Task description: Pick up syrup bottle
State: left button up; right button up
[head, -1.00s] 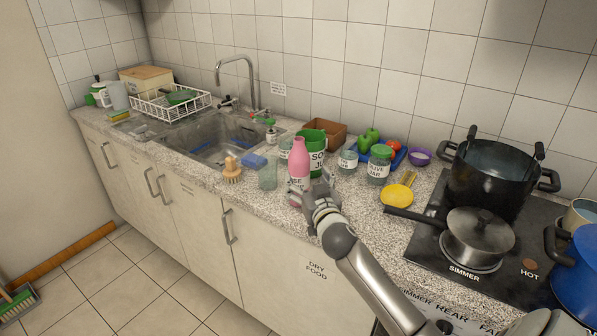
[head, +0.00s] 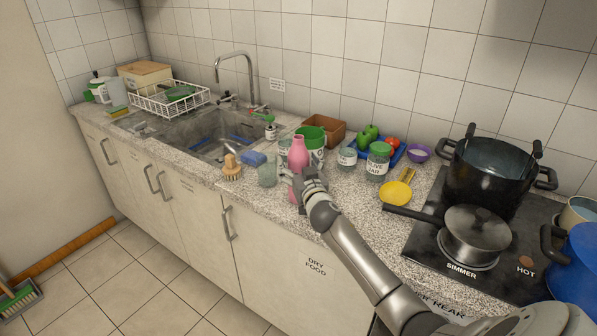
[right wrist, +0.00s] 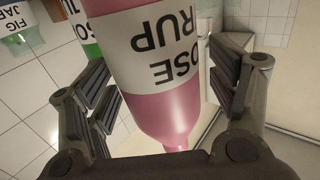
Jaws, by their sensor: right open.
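The syrup bottle (head: 299,152) is pink and stands upright on the counter near its front edge. Its white label, partly readable as "OSE RUP", shows upside down in the right wrist view (right wrist: 160,38). My right gripper (head: 304,182) is at the bottle and hides most of its label and lower body in the head view. In the right wrist view the open fingers (right wrist: 160,85) stand on either side of the bottle, with a gap visible at least on the right. My left gripper is out of view.
A green and white tin (head: 314,136) stands close behind the bottle, and a clear glass (head: 267,174) to its left. Pots stand on the hob (head: 425,250).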

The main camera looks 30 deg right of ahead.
jog(key=c, duration=1.3)
jog(key=shift+c, duration=0.3)
jog(key=shift+r, duration=0.15)
